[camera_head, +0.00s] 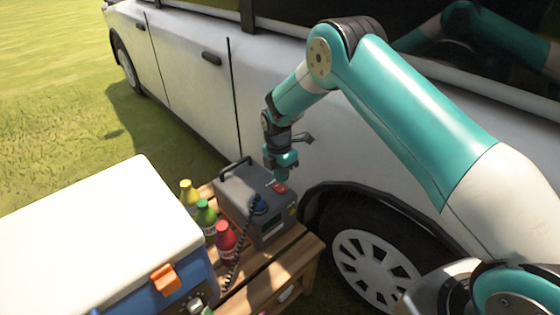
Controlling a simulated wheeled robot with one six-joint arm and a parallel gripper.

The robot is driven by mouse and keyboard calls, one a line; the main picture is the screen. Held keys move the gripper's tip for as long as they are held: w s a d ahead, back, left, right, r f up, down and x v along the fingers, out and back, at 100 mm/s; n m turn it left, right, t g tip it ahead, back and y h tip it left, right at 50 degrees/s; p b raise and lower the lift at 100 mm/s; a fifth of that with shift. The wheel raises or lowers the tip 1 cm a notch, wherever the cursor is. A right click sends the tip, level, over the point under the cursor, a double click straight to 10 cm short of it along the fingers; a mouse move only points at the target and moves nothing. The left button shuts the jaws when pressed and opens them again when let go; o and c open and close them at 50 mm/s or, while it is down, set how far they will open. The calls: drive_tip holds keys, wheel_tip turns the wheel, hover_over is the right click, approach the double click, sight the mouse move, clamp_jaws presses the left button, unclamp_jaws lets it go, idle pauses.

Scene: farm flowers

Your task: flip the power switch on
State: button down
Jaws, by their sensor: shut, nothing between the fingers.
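A grey power box (237,200) with a black carrying handle stands on a wooden slatted table. A red switch (280,188) sits on its top near the right back edge. My gripper (280,178) points down just above the red switch, shut and empty. I cannot tell whether its tips touch the switch. The switch's on or off position is too small to make out. A blue plug (259,204) with a coiled dark cord is at the box's front.
Yellow, green and red bottles (226,238) stand left of the box on the wooden table (287,268). A blue and white cooler (95,245) with an orange latch fills the lower left. A white car (190,75) stands close behind the box. Open grass lies at the upper left.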

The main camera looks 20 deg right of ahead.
sight(281, 188)
drive_tip(key=shift+s+d+f, duration=0.1)
drive_tip(key=shift+s+f, duration=0.05)
drive_tip(key=shift+f, duration=1.75)
drive_tip(key=shift+s+f, duration=0.15)
drive_tip(key=shift+f, duration=0.1)
drive_tip(key=shift+b, duration=0.35)
drive_tip(key=shift+w+a+r, duration=0.25)
drive_tip(key=shift+w+r, duration=0.05)
drive_tip(key=shift+w, duration=0.4)
wheel_tip(281, 188, up, 14)
drive_tip(key=s+p, duration=0.1)
drive_tip(key=p, duration=0.2)
drive_tip(key=shift+s+d, duration=0.3)
drive_tip(key=shift+d, duration=0.05)
